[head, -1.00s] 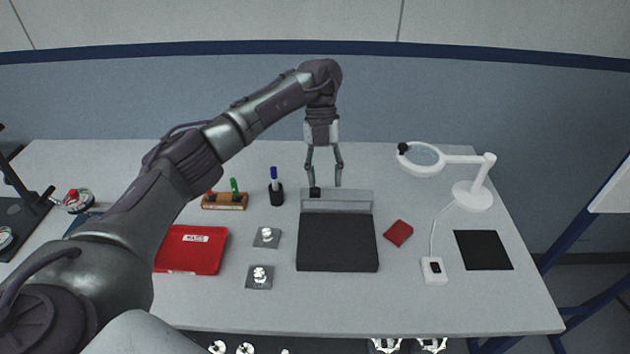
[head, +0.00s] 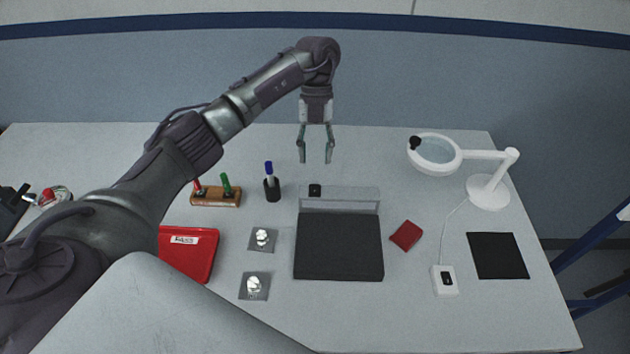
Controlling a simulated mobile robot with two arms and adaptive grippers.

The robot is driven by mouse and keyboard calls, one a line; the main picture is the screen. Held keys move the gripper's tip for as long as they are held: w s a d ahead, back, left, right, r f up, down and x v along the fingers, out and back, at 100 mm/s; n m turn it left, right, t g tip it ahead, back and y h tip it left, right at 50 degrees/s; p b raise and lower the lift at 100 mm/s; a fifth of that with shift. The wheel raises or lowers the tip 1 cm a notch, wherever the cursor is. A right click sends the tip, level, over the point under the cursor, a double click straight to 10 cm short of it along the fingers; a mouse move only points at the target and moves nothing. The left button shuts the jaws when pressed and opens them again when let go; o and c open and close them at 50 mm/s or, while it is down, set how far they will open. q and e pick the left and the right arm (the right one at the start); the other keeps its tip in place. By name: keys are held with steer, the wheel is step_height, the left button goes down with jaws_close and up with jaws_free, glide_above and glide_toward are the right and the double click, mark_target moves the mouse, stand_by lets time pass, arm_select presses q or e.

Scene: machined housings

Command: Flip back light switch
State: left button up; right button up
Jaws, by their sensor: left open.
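A small black switch (head: 315,190) sits at the left end of a clear-grey back strip (head: 345,201) behind a flat black panel (head: 338,246). Its on or off position is too small to tell. A second black switch (head: 447,280) is on a white box (head: 445,289) at the right, joined by a cord to the white magnifier lamp (head: 489,190). My left gripper (head: 314,160) points down with its fingers apart and empty. In the picture its fingertips are just above the back strip's switch, apart from it. My right gripper is not in view.
A black pen cup (head: 272,190) and a wooden marker holder (head: 215,197) stand left of the strip. Two small plates with metal parts (head: 262,239) lie left of the panel, near a red case (head: 200,262). A red cloth (head: 406,235) and black mat (head: 497,255) lie right.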

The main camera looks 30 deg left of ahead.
mark_target(315, 191)
arm_select(q)
steer(key=p+x, duration=0.2)
steer(key=x, duration=0.5)
steer(key=shift+w+f+p, duration=0.1)
steer(key=shift+f+p, duration=0.05)
steer(key=shift+p, duration=0.15)
steer(key=shift+f, duration=0.55)
steer(key=c, duration=0.8)
jaws_close()
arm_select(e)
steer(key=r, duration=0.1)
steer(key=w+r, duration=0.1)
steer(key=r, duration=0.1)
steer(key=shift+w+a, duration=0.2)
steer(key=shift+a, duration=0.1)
